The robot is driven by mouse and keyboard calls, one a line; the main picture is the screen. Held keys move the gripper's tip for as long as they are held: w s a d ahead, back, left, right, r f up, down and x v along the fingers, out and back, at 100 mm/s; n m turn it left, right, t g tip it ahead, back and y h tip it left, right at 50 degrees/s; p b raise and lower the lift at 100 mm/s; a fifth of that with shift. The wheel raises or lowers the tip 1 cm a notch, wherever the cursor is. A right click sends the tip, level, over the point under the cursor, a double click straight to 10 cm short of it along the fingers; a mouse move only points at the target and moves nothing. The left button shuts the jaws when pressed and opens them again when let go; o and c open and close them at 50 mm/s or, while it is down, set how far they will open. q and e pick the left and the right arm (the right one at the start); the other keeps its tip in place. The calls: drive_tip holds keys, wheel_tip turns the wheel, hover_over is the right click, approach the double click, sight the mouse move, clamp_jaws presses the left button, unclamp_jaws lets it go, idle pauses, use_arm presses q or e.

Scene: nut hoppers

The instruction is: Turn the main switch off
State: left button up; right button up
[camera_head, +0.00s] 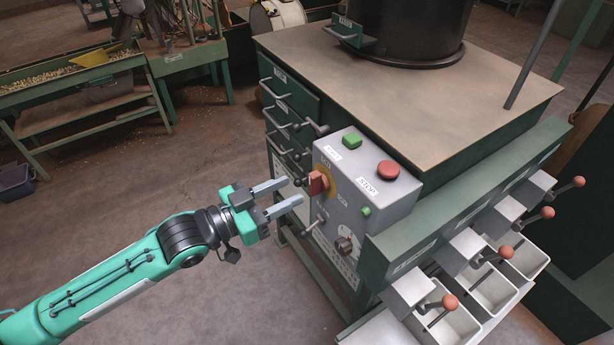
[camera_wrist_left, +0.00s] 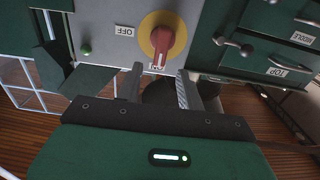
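The main switch (camera_head: 318,183) is a red knob on a yellow disc, on the side of a grey control box (camera_head: 345,215). In the left wrist view the red knob (camera_wrist_left: 163,45) has an OFF label (camera_wrist_left: 125,30) to its left. My left gripper (camera_head: 288,191) is open and empty. Its two fingers are pointed at the switch, just short of it. In the left wrist view the left gripper's fingers (camera_wrist_left: 160,85) stand apart just below the knob. My right gripper is not in view.
A green drawer cabinet (camera_head: 290,105) with protruding handles stands just behind. Hopper levers with red balls (camera_head: 449,302) and white bins are at right.

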sight(310, 181)
use_arm(q)
drive_tip(key=shift+p+x, duration=0.65)
drive_tip(key=shift+x, duration=2.2)
drive_tip(key=shift+c, duration=0.5)
clamp_jaws()
